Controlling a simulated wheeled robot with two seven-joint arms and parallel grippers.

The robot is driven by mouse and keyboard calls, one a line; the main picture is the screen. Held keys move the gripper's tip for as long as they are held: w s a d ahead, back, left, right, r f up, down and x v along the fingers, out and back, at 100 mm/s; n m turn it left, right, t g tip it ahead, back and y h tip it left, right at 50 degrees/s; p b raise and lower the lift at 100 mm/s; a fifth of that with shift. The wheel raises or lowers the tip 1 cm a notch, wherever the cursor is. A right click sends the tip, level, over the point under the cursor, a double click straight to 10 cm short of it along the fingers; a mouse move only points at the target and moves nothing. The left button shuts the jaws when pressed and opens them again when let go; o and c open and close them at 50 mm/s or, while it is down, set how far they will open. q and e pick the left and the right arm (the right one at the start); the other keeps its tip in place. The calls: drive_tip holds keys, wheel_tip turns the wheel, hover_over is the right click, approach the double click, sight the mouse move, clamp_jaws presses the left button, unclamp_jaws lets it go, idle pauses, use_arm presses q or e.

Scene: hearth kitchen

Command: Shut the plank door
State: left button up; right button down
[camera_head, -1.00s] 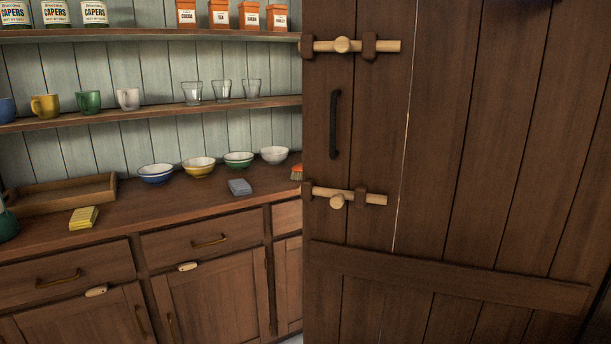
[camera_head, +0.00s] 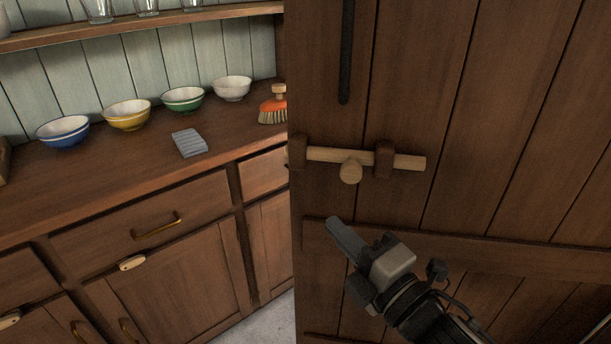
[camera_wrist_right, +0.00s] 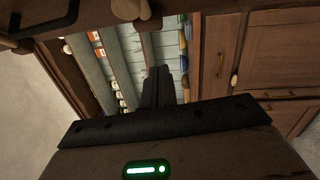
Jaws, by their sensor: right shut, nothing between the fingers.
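The brown plank door (camera_head: 470,120) fills the right half of the head view and stands open, its free edge in front of the dresser. A black handle (camera_head: 346,50) runs down it near that edge. Below the handle is a pale wooden bolt (camera_head: 400,161) with a round knob, held in dark brackets. My right gripper (camera_head: 332,222) is shut and empty, in front of the door just below the bolt. I cannot tell whether it touches the door. In the right wrist view its fingers (camera_wrist_right: 157,85) point toward the dresser shelves. My left gripper is not in view.
The dresser counter (camera_head: 90,185) at left holds several bowls, a grey-blue block (camera_head: 189,142) and an orange brush (camera_head: 274,108). Drawers and cupboards (camera_head: 180,280) lie below it. A patch of grey floor (camera_head: 268,322) shows between dresser and door.

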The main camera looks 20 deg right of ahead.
drive_tip(key=p, duration=0.2)
approach(292, 157)
drive_tip(key=w+a, duration=0.2)
drive_tip(key=a, duration=0.1)
drive_tip(key=w, duration=0.2)
drive_tip(key=d+n, duration=0.1)
drive_tip(key=shift+w+r, duration=0.35)
drive_tip(key=shift+w, duration=0.05)
drive_tip(key=shift+w+d, duration=0.1)
drive_tip(key=shift+w, duration=0.15)
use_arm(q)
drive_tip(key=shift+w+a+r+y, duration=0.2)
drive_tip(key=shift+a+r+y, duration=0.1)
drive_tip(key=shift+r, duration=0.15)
use_arm(e)
drive_tip(key=shift+w, duration=0.1)
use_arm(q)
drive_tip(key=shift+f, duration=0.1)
use_arm(e)
drive_tip(key=shift+d, duration=0.1)
